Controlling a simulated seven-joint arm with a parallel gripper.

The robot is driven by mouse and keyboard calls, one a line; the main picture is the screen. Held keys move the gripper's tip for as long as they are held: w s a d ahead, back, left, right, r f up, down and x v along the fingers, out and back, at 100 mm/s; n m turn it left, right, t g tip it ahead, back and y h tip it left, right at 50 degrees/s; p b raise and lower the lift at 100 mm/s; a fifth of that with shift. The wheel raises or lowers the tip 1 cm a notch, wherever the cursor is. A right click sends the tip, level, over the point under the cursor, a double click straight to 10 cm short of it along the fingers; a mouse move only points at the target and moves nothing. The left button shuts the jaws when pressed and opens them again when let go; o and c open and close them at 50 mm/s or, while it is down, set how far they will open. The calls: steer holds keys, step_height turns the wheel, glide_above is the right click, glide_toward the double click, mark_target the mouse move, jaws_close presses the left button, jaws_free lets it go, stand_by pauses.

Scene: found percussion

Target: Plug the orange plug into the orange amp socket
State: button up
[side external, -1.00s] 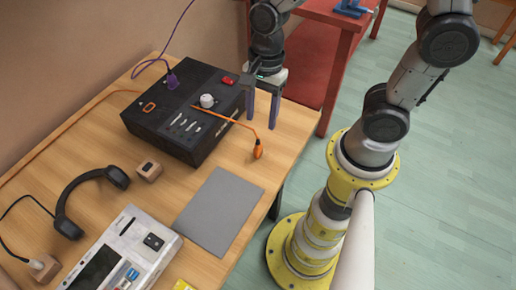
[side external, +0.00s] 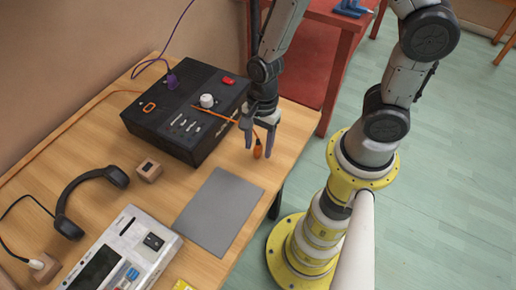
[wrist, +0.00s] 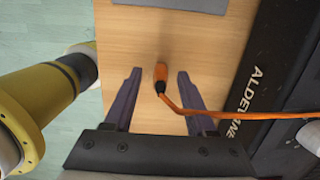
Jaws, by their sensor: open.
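The orange plug (side external: 257,152) lies on the wooden table in front of the black amp (side external: 207,147), its orange cord running back over the amp. An orange-rimmed socket (side external: 149,107) is on the amp's top, near its left end, and looks empty. My gripper (side external: 259,149) is open, pointing down over the plug. In the wrist view the plug (wrist: 161,74) sits between the two spread purple fingers (wrist: 158,75), with a gap on each side. I cannot tell how far the fingertips are above the table.
A purple plug (side external: 172,82) stands in the amp's back left part. A grey mat (side external: 219,212), a small wooden block (side external: 149,171), headphones (side external: 90,181) and a pale device (side external: 120,250) lie to the left and front. The table's right edge is close to the plug.

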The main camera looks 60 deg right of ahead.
jaws_close()
steer(key=shift+r, duration=0.1)
stand_by(0.4)
